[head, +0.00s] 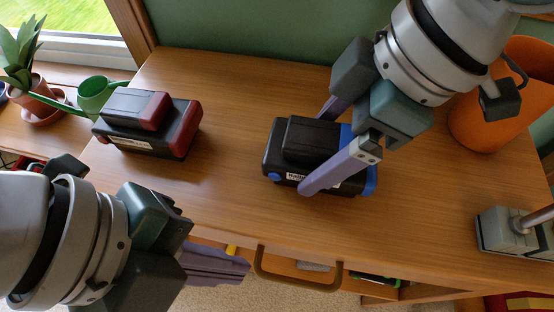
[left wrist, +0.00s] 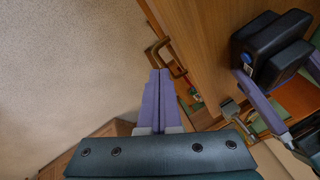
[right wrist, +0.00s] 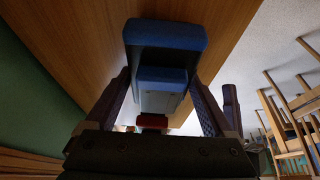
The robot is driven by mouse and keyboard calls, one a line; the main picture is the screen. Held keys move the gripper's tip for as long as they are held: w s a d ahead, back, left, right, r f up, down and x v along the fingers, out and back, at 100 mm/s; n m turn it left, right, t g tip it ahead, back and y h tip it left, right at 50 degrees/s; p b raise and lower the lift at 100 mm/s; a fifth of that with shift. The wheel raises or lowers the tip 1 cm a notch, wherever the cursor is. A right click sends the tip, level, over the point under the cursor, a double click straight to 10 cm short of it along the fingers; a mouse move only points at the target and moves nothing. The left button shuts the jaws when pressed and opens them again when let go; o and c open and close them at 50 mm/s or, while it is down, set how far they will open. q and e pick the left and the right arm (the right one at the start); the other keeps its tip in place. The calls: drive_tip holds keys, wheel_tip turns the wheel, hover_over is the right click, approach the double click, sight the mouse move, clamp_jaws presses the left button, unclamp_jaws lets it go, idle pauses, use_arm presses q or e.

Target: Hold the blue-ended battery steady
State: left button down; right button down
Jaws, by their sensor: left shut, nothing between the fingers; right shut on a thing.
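The blue-ended battery (head: 283,160), black with blue ends, lies on the wooden top. My right gripper (head: 316,150) is shut on it, one purple finger along the near side and the other at the far side, partly hidden. In the right wrist view the battery's blue end (right wrist: 166,36) sits between the fingers (right wrist: 163,90). The battery also shows in the left wrist view (left wrist: 275,45), dark with a blue spot. My left gripper (head: 218,264) is shut and empty, in front of the top's near edge, apart from the battery; its fingers (left wrist: 158,78) are together.
A red-ended battery (head: 150,125) lies to the left on the same top. A green watering can (head: 97,92) and a potted plant (head: 35,95) stand far left. An orange container (head: 500,105) stands at the right, with a grey device (head: 497,232) nearby. A drawer handle (head: 298,277) juts out in front.

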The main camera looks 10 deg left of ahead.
sight(275, 175)
use_arm(q)
drive_tip(key=s+t, duration=0.1)
drive_tip(key=t, duration=0.1)
drive_tip(key=s+d+r+t, duration=0.1)
drive_tip(key=t, duration=0.2)
drive_tip(key=s+r+t, duration=0.1)
drive_tip(key=t, duration=0.1)
drive_tip(key=shift+s+d+r+t+h, duration=0.2)
drive_tip(key=shift+s+d+t+h, duration=0.15)
drive_tip(key=shift+d+t+h, duration=0.05)
drive_tip(key=shift+w, duration=0.15)
drive_tip(key=shift+w, duration=4.3)
